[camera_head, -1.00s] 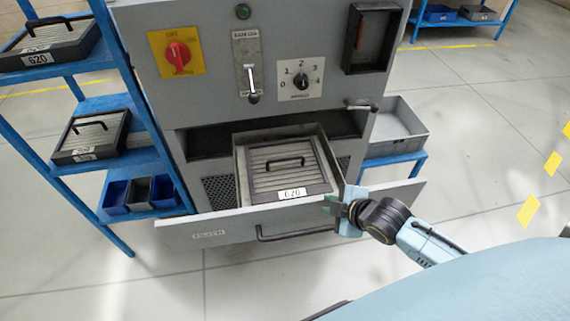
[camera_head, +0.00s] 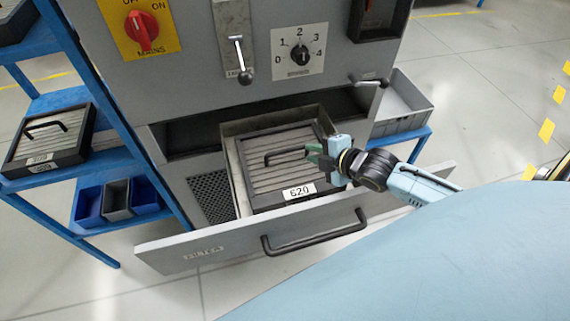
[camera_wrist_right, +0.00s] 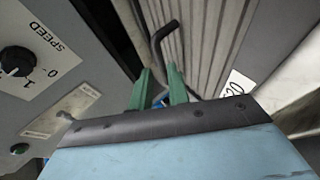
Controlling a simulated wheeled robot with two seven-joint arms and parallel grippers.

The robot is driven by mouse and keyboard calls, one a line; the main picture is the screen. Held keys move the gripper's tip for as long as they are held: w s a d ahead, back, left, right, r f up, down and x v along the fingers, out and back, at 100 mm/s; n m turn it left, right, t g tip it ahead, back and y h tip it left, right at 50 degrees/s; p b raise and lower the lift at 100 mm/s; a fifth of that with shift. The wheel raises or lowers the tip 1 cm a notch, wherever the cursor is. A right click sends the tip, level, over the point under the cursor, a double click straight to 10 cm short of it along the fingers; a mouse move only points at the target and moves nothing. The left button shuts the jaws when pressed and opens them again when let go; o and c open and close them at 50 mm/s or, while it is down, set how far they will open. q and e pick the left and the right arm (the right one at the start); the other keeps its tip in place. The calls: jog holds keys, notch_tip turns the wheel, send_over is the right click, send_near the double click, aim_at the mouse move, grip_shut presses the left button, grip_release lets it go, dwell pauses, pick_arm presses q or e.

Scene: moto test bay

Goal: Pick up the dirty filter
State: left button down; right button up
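The dirty filter (camera_head: 282,180) is a grey ribbed cassette with a black handle and a label reading 620. It sits in the open drawer (camera_head: 300,236) of the grey machine. My right gripper (camera_head: 313,152) is over the filter's right part, its green fingers apart and pointing left toward the handle (camera_head: 285,154). In the right wrist view the open fingers (camera_wrist_right: 160,88) show with the bent handle (camera_wrist_right: 160,45) just beyond them and the ribbed top behind. No gripper of my left arm shows.
A blue shelf at left holds another filter cassette (camera_head: 48,140) and small bins (camera_head: 118,200). A grey bin (camera_head: 403,108) stands right of the machine. The machine's front panel, with a red switch (camera_head: 141,30) and a lever (camera_head: 241,62), rises above the drawer.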

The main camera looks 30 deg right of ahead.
aim_at(297, 148)
jog(key=shift+w+f, duration=0.25)
jog(key=shift+w, duration=0.15)
jog(key=shift+x, duration=1.2)
jog(key=x, duration=0.4)
jog(key=shift+w+a+b, duration=0.1)
jog(key=shift+a+b, duration=0.1)
jog(key=shift+b, duration=0.2)
pick_arm(q)
jog(key=shift+w+f, duration=0.45)
jog(key=shift+w, duration=0.2)
jog(key=shift+s, duration=0.2)
pick_arm(e)
grip_shut()
jog(key=shift+w+r, duration=0.1)
jog(key=shift+r, duration=0.1)
